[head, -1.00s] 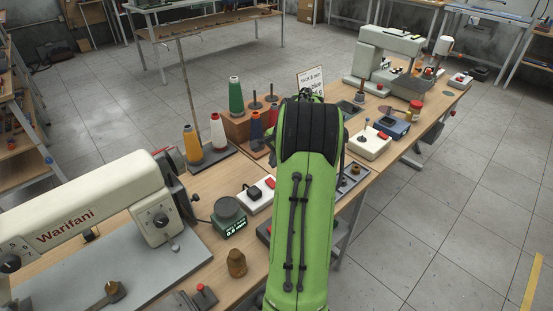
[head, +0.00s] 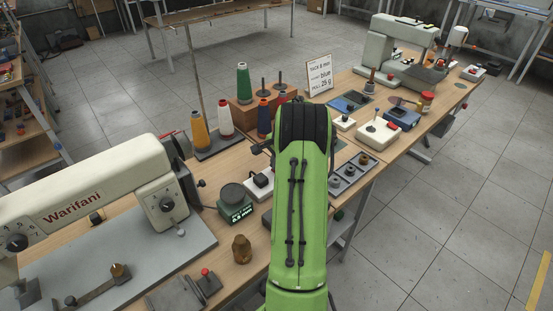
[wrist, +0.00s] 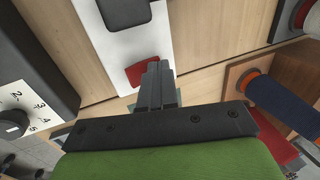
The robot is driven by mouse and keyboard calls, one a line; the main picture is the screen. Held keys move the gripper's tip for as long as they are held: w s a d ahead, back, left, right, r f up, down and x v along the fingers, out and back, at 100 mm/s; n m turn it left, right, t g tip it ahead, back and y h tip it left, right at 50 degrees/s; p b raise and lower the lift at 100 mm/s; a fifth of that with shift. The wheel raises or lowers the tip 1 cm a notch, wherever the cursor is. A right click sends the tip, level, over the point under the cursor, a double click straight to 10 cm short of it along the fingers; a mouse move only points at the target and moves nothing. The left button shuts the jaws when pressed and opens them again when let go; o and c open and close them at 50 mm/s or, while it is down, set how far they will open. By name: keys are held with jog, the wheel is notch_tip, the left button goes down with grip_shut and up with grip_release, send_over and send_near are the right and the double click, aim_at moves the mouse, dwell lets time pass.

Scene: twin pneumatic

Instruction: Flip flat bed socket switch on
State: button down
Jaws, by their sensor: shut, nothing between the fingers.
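The flat bed socket is a white power strip (head: 251,190), lying on the wooden table beside the large sewing machine. It holds a black plug (head: 264,178); my arm covers its right part in the head view. In the wrist view the white strip (wrist: 146,46) shows the black plug (wrist: 124,12) and a red rocker switch (wrist: 141,73) at its near end. My gripper (wrist: 158,68) is shut and empty, its tips beside the red switch and overlapping its edge in the picture. I cannot tell whether they touch, or which way the rocker is tilted. My arm hides the gripper in the head view.
Thread spools (head: 225,118) and a wooden block (wrist: 294,80) stand beyond the strip. A tray with knobs (head: 352,173) lies right of the arm. A sign (head: 319,76) stands behind.

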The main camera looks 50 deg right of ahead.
jog(key=shift+r, duration=0.1)
jog(key=shift+s+a+r+b, duration=0.1)
jog(key=shift+s+b, duration=0.05)
jog(key=shift+s, duration=0.25)
jog(key=shift+s+a+r+b, duration=0.1)
jog(key=shift+s+b, duration=0.05)
jog(key=shift+s, duration=0.25)
notch_tip(320, 180, up, 14)
jog(key=p, duration=0.6)
jog(key=shift+f, duration=0.1)
